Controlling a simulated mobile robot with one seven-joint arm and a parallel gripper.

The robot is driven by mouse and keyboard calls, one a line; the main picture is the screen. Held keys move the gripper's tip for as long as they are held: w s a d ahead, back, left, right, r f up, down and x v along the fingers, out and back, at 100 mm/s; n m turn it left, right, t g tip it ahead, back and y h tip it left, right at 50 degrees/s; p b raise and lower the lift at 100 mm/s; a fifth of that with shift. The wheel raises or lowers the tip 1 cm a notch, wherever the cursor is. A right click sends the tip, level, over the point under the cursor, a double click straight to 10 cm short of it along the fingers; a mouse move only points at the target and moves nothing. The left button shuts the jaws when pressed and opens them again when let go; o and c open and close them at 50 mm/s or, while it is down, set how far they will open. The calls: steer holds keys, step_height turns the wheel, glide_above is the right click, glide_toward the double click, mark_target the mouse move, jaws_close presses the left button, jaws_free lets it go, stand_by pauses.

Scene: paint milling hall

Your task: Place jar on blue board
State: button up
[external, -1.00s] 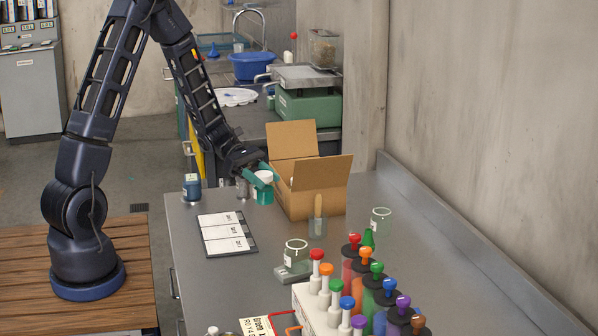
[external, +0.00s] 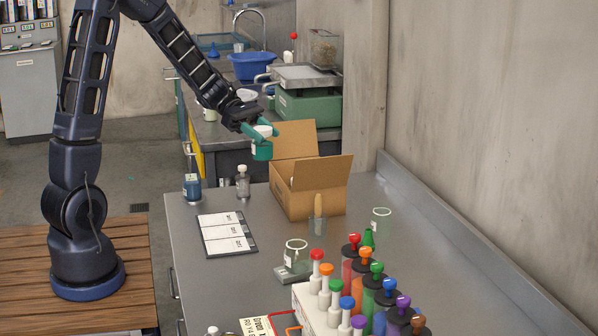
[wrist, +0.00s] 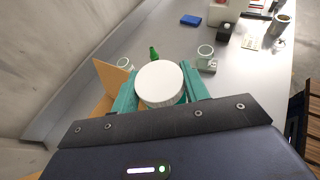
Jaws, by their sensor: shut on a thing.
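The jar (external: 261,150) is green with a white lid and a pale label. My gripper (external: 262,132), with teal fingers, is shut on it and holds it upright in the air, left of the open cardboard box. In the wrist view the jar's white lid (wrist: 160,83) fills the gap between the fingers (wrist: 160,92). A small flat blue thing (wrist: 191,20) lies on the table far off in the wrist view; it looks like the blue board. I cannot make it out in the external view.
The cardboard box (external: 318,202) has raised flaps close to my gripper.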

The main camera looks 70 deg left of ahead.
step_height(320, 180, up, 6)
steer(key=shift+r, duration=0.25)
steer(key=w+d+f+m+g+h, duration=0.1)
steer(key=w+d+m+g, duration=0.1)
steer(key=w+d, duration=0.6)
steer(key=w+d+m+g+h, duration=0.1)
steer(key=w+d, duration=0.4)
steer(key=d, duration=0.5)
steer(key=w+d+m+g, duration=0.2)
steer(key=w+d, duration=0.1)
steer(key=d, duration=1.4)
steer(key=w+d+m+g, duration=0.2)
steer(key=d+g, duration=0.1)
steer(key=d, duration=1.4)
steer(key=shift+h, duration=0.3)
steer(key=shift+f, duration=12.2)
steer(key=o, duration=1.1)
steer(key=shift+f, duration=0.1)
steer(key=shift+c, duration=0.2)
